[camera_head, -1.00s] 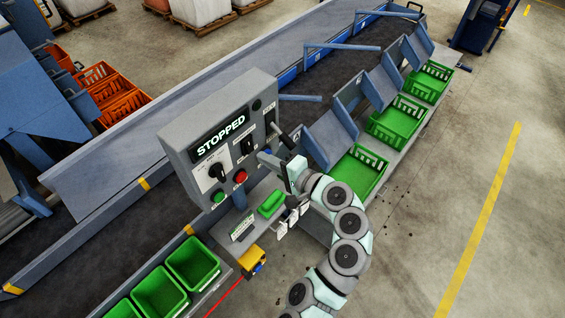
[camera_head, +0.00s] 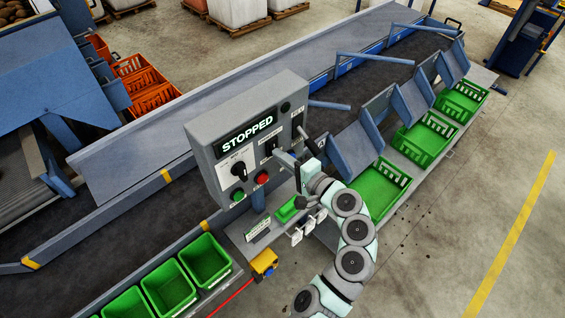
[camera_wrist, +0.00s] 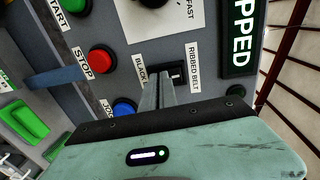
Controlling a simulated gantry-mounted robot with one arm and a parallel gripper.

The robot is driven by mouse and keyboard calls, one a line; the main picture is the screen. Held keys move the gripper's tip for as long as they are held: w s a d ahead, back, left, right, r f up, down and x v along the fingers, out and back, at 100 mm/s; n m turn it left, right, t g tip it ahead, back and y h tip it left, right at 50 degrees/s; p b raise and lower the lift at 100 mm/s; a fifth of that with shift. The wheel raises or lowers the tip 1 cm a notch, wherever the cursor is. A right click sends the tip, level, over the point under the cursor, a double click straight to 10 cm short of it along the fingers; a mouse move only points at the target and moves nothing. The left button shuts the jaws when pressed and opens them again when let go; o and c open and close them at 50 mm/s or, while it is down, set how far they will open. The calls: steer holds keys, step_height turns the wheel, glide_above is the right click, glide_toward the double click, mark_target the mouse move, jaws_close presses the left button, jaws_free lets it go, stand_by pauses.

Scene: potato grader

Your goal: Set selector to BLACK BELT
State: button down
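The grey control panel (camera_head: 222,180) reads STOPPED. Its belt selector (camera_head: 269,147) is partly behind my gripper (camera_head: 279,154). In the wrist view, the dark selector (camera_wrist: 179,71) sits between a partly hidden label starting BLACK (camera_wrist: 140,68) and the RIBBED BELT label (camera_wrist: 193,68). My gripper (camera_wrist: 161,80) shows two fingers side by side with hardly a gap, their tips in front of the selector and overlapping it. I cannot tell whether they touch it, nor which way its handle points.
The red STOP button (camera_wrist: 101,60) and a blue button (camera_wrist: 124,107) are close to my fingers. A black rotary knob (camera_head: 239,169) and a green button (camera_head: 237,195) are further left. Green crates (camera_head: 380,190) line the conveyor on the right.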

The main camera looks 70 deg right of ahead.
steer(key=f+t+b, duration=0.1)
steer(key=b, duration=0.6)
steer(key=shift+w+f+t+h, duration=0.2)
steer(key=shift+t+h, duration=0.2)
steer(key=shift+s+b, duration=0.1)
steer(key=shift+b, duration=0.2)
steer(key=f+b+v, duration=0.2)
steer(key=b+v, duration=0.1)
steer(key=v, duration=1)
steer(key=shift+s+b, duration=0.35)
steer(key=shift+b, duration=0.05)
steer(key=shift+a+f, duration=0.1)
steer(key=shift+a, duration=0.05)
